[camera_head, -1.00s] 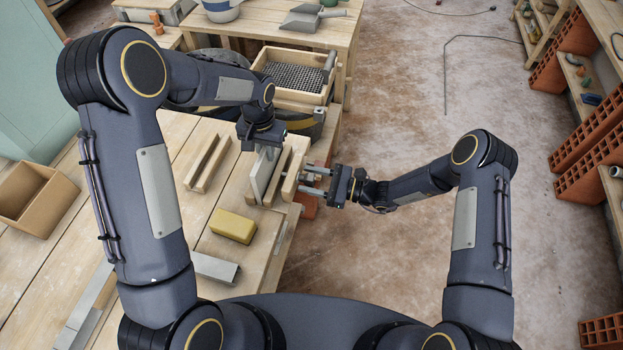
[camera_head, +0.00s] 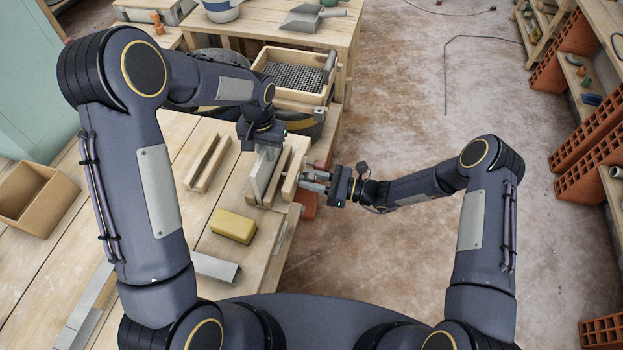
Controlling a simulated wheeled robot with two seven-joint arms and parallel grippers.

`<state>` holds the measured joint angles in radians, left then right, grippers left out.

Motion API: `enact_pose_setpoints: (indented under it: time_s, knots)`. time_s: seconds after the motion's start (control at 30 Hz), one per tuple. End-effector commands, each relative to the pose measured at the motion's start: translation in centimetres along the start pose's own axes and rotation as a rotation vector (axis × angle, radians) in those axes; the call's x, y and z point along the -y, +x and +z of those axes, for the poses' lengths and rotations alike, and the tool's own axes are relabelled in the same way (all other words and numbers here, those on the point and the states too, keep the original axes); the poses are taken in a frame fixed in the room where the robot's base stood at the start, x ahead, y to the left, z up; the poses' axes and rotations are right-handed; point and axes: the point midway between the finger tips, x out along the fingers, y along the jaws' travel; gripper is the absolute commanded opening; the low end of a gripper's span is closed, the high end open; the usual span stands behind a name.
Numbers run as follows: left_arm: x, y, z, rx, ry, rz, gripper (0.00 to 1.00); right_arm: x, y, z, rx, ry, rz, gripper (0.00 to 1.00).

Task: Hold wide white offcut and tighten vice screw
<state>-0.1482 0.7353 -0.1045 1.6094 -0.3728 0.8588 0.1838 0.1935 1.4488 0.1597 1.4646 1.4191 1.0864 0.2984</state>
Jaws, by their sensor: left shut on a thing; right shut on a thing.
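The wide white offcut (camera_head: 260,177) stands upright at the wooden vice (camera_head: 291,178) on the bench's right edge. My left gripper (camera_head: 264,146) is above it, pointing down, shut on its top edge. The offcut's lower part is between the vice's jaws or just beside them; I cannot tell which. My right gripper (camera_head: 306,181) comes in from the right at the vice's outer face, its fingers shut on the vice screw. The screw itself is mostly hidden by the fingers and the front jaw.
A yellow block (camera_head: 233,226), a slotted wooden piece (camera_head: 208,163), a metal channel (camera_head: 215,268) and a cardboard-coloured box (camera_head: 34,197) are on the bench. A wooden sieve (camera_head: 294,78) is behind the vice. Open floor lies to the right.

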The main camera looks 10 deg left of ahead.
Motion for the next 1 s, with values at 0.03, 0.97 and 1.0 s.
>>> enact_pose_setpoints:
  time_s: [0.03,0.97,1.0]
  knots:
    - [-0.01,-0.05,-0.03,-0.001,0.0,0.0,0.0,0.1,-0.09,0.02,0.001,0.043,-0.003,0.04]
    - [0.0,-0.05,-0.03,-0.001,0.0,0.0,0.0,0.27,-0.08,-0.05,0.002,0.926,-0.003,0.04]
    - [-0.01,-0.05,-0.03,-0.001,0.0,0.0,0.0,0.27,-0.08,-0.06,0.002,0.963,-0.003,0.04]
